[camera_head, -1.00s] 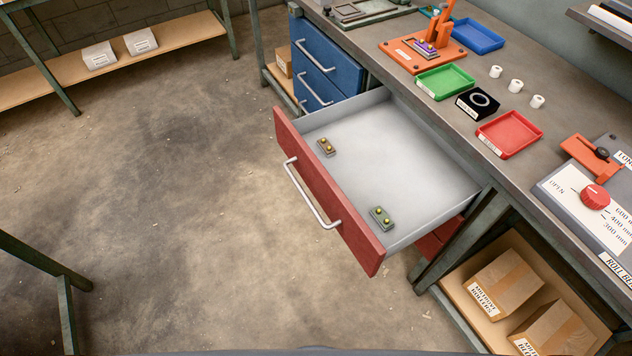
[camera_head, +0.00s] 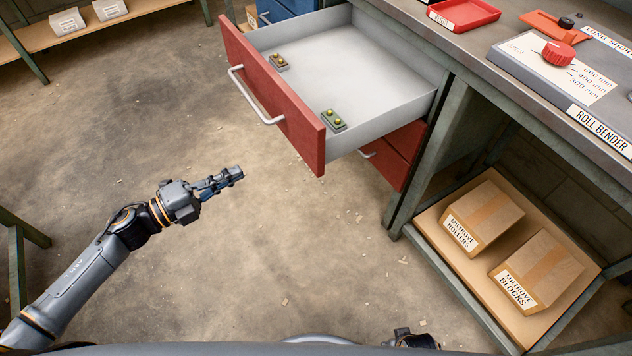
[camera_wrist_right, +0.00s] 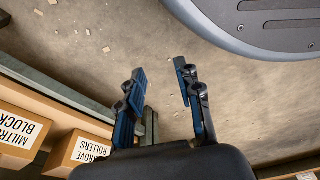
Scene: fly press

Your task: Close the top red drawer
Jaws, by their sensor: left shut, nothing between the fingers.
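The top red drawer (camera_head: 270,97) stands pulled out from the bench in the head view, its grey tray open to view. Its silver bar handle (camera_head: 250,98) is on the red front. Two small blocks with yellow knobs, one brown (camera_head: 279,61) and one grey-green (camera_head: 334,120), lie inside. My left gripper (camera_head: 238,174) is shut and empty, in front of and below the drawer front, apart from the handle. My right gripper (camera_wrist_right: 160,72) is open and empty in the right wrist view, above the floor; only a dark part of that arm shows at the head view's bottom edge.
A lower red drawer (camera_head: 395,155) sits closed beneath. A bench leg (camera_head: 425,150) and a shelf with two cardboard boxes (camera_head: 484,212) (camera_head: 537,270) stand to the right. A blue drawer (camera_head: 285,9) is behind.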

